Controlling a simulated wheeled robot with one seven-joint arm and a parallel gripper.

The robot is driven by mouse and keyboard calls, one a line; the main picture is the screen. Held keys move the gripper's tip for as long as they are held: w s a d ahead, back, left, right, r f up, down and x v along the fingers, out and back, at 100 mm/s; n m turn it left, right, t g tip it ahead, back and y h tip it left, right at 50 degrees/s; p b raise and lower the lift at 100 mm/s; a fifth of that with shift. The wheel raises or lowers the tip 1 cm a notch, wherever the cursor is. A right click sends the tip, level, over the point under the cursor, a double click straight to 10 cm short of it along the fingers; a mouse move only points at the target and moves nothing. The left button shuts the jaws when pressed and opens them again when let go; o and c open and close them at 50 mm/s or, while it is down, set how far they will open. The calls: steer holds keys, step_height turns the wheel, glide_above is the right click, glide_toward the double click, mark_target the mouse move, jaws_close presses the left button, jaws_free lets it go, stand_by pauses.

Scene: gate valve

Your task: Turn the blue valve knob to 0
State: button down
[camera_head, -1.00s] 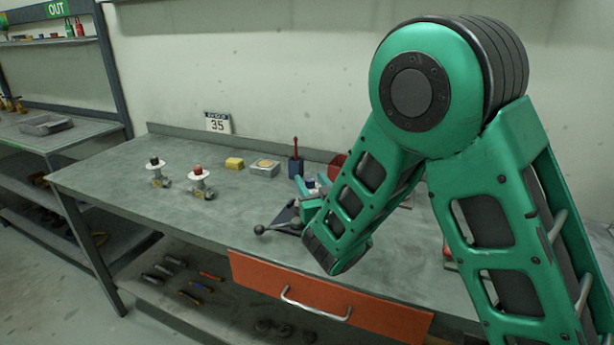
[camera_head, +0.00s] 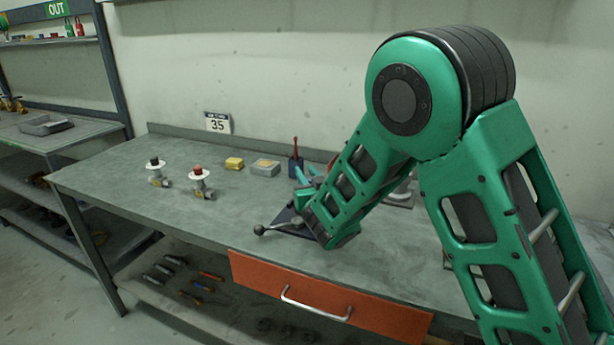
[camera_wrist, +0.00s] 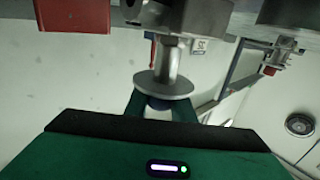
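In the wrist view, which looks upside down, a metal valve stem (camera_wrist: 172,62) ends in a pale round dial plate (camera_wrist: 163,84). A small part of the blue knob (camera_wrist: 160,103) shows beyond the plate. My gripper (camera_wrist: 160,108) has its green fingers on either side of the blue knob. The plate and the gripper body hide most of the knob, so I cannot tell whether the fingers touch it. The dial marks and knob angle are not readable.
A black-knobbed valve (camera_head: 157,172) and a red-knobbed valve (camera_head: 200,183) stand left on the workbench (camera_head: 130,200). A yellow block (camera_head: 234,163), a grey box (camera_head: 265,168) and a 35 sign (camera_head: 217,122) are behind. A vise handle (camera_head: 262,229) is near my arm.

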steer(key=shift+d+m+t+h, duration=0.15)
steer(key=shift+m+t+h, duration=0.15)
steer(key=shift+m+h, duration=0.6)
steer(key=shift+d+m+h, duration=0.15)
steer(key=shift+m+h, duration=0.25)
steer(key=shift+h, duration=0.45)
steer(key=shift+d+m+h, duration=0.15)
steer(key=shift+m+h, duration=0.25)
steer(key=shift+h, duration=0.45)
steer(key=shift+d+f+m+h, duration=0.1)
steer(key=shift+d+m+h, duration=0.2)
steer(key=shift+m+h, duration=0.75)
steer(key=shift+d+m+h, duration=0.3)
steer(key=shift+m+h, duration=0.25)
steer(key=shift+h, duration=0.9)
steer(key=c, duration=1.5)
jaws_free()
steer(key=v, duration=1)
steer(key=shift+s+a, duration=0.15)
steer(key=shift+s, duration=0.15)
